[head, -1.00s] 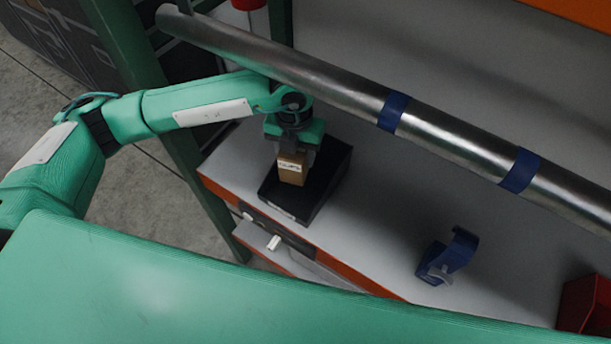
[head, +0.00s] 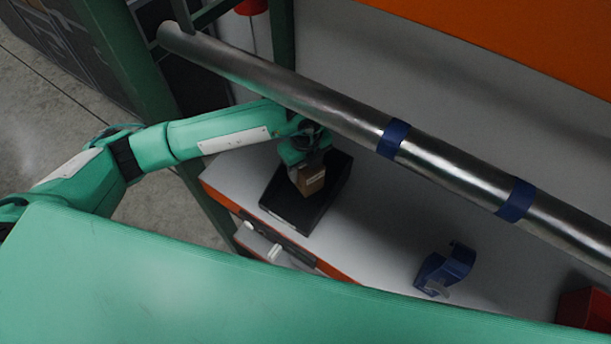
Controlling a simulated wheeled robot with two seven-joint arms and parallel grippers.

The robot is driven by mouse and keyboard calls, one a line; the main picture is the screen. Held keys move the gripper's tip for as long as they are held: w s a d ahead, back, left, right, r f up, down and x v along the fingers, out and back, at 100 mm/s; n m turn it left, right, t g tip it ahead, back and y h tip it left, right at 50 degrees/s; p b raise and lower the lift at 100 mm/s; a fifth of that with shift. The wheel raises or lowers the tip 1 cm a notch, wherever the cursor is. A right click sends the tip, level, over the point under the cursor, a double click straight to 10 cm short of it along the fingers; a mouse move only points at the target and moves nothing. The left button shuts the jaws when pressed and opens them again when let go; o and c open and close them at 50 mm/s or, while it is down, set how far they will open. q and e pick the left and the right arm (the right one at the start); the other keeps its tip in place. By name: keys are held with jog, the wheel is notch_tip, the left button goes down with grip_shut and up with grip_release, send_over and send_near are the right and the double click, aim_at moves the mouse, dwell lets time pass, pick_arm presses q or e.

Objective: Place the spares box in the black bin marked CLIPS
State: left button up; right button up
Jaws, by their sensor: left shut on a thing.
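The spares box (head: 311,183) is a small brown carton with a pale label, seen in the head view left of centre. My left gripper (head: 308,168) points down and is shut on it. The box hangs over or within the black bin (head: 290,211), an open low tray on the grey shelf. I cannot tell whether the box touches the bin floor. The bin's marking is too dark and small to read here. My right gripper is not in view.
A metal pipe with blue bands (head: 340,112) crosses above the shelf, close behind my left wrist. A blue tape dispenser (head: 446,269) stands to the right on the shelf. A red bin (head: 585,310) is at the lower right. The shelf (head: 385,220) between is clear.

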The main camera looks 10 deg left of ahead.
pick_arm(q)
notch_tip(320, 180, down, 4)
jog(key=shift+p, duration=0.75)
jog(key=shift+f, duration=0.7)
jog(key=o, duration=1.1)
notch_tip(320, 180, up, 11)
jog(key=b, duration=0.4)
jog(key=shift+b, duration=0.3)
jog(key=shift+r, duration=0.65)
